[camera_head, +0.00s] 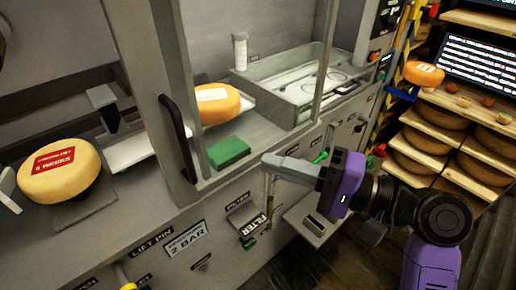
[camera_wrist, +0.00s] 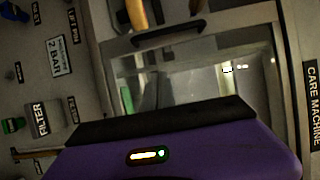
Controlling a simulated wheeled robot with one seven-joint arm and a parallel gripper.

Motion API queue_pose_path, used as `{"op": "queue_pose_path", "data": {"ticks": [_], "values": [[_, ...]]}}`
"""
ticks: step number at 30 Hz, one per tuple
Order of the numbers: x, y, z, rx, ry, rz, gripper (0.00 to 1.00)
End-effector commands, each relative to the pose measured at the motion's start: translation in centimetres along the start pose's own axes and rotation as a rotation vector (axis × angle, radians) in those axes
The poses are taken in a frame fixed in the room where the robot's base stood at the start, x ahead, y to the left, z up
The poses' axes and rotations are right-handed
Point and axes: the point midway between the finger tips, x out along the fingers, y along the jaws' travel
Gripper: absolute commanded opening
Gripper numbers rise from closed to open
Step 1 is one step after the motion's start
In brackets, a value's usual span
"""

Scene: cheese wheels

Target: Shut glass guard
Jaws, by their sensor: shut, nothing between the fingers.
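The glass guard's grey frame (camera_head: 150,75) stands upright at the front of the machine in the head view. A long black handle (camera_head: 178,135) is fixed on it; a dark handle bar also shows in the wrist view (camera_wrist: 168,33). To the right of the handle the bay looks open at the front, though clear glass is hard to make out. My gripper (camera_head: 268,160) is shut and empty, in front of the machine's lower front edge. It is to the right of the handle and apart from it. Its fingertips are hidden in the wrist view.
A cheese wheel (camera_head: 216,103) and a green block (camera_head: 229,152) lie inside the bay, left of a grey tray (camera_head: 300,88). Another cheese (camera_head: 60,172) sits at the left. The filter holder (camera_head: 246,214) juts out below my gripper. Shelves of cheese (camera_head: 440,140) stand at the right.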

Motion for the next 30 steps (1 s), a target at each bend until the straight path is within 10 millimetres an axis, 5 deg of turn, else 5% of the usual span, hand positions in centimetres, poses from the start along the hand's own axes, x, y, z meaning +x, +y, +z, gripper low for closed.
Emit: {"op": "queue_pose_path", "data": {"ticks": [8,21,30], "values": [[2.2,-0.5,0.2,0.002,-0.020,-0.001,0.00],[10.4,-0.5,0.6,0.000,-0.018,0.000,0.00],[10.9,-0.4,3.9,0.000,-0.014,0.000,0.00]]}}
